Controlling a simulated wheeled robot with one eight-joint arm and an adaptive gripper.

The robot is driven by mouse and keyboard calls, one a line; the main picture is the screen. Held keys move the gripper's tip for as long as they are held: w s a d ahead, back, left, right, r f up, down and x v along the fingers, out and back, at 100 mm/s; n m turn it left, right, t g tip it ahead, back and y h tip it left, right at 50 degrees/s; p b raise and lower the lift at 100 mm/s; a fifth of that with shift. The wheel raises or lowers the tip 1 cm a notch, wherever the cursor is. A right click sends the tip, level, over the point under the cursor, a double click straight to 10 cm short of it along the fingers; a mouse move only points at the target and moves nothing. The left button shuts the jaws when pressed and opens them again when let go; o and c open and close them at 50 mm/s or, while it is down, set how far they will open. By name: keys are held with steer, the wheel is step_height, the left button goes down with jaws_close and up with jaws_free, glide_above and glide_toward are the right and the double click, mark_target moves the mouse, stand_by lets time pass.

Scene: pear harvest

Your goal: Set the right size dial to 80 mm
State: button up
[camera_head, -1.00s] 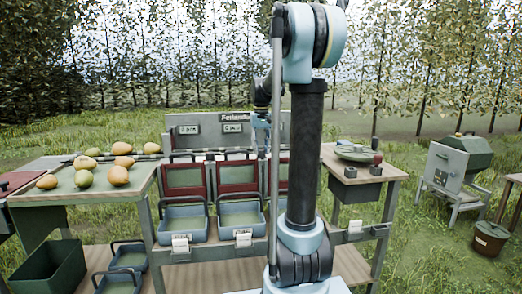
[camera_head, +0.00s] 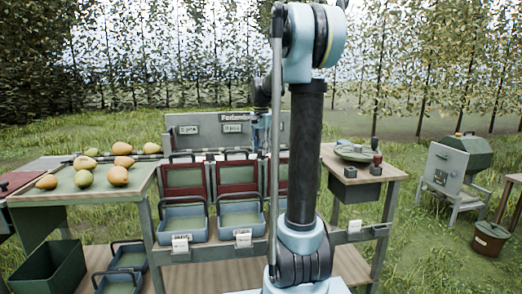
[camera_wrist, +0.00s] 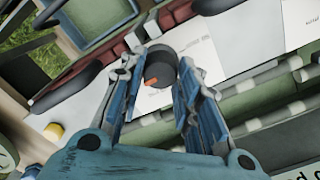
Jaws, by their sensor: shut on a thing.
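A dark round dial (camera_wrist: 158,66) with an orange mark on its edge sits on a white panel (camera_wrist: 208,52) in the wrist view. My gripper (camera_wrist: 164,60) has its two blue fingers on either side of the dial and is shut on it. The small print beside the dial is too blurred to read, so its setting cannot be told. In the head view my gripper (camera_head: 262,135) is at the grading stand (camera_head: 185,145), partly behind my own arm. The dial is hidden there.
Red-framed flaps (camera_head: 184,177) and blue trays (camera_head: 184,222) line the stand's front. Several pears lie on the green table (camera_head: 100,192) at left. A yellow knob (camera_wrist: 54,131) shows in the wrist view.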

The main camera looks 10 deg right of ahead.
steer(key=shift+w+m, duration=0.1)
steer(key=shift+m, duration=0.3)
steer(key=o, duration=1.1)
steer(key=shift+r, duration=0.1)
step_height(320, 180, up, 12)
steer(key=shift+f, duration=0.15)
